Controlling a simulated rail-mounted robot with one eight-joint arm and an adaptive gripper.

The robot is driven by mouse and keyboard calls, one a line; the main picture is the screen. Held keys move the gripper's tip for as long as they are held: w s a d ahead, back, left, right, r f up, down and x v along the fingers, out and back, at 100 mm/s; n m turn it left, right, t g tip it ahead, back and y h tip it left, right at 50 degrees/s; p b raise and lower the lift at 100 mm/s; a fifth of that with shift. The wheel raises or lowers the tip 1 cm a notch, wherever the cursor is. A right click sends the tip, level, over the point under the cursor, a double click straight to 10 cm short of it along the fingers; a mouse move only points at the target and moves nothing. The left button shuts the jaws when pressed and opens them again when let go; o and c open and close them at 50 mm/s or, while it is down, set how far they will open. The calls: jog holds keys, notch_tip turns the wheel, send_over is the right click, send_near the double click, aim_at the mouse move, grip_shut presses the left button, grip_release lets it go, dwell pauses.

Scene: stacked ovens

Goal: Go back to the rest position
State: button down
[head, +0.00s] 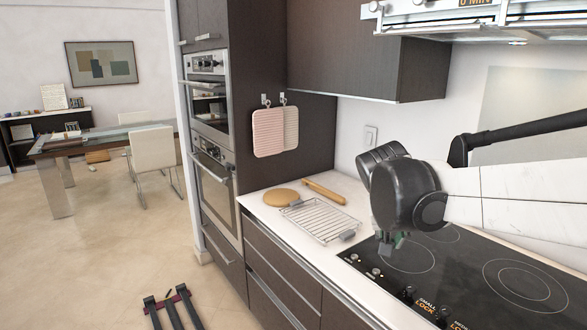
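My arm reaches in from the right edge above the black cooktop (495,277). My gripper (386,246) shows only as a small dark part below the black wrist joint, over the cooktop's left end. Its fingers are mostly hidden, so I cannot tell whether it is open or shut. Two ovens are stacked in the dark cabinet, an upper oven (208,98) and a lower oven (214,187). Both doors look shut.
A wire rack (320,221), a round wooden board (281,197) and a rolling pin (325,192) lie on the white counter left of the cooktop. Pot holders (268,133) hang on the cabinet side. A range hood (480,22) overhangs above. Open floor lies left.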

jog(key=s+a+f+n+t+y, duration=0.1)
jog(key=s+f+y, duration=0.1)
jog(key=s, duration=0.9)
jog(key=s+a+f+n+t+y, duration=0.1)
jog(key=s+f, duration=0.1)
jog(key=s, duration=0.9)
jog(key=shift+a+f+t+y, duration=0.2)
jog(key=shift+f+t+y, duration=0.1)
jog(key=shift+y, duration=0.1)
dwell(1.2)
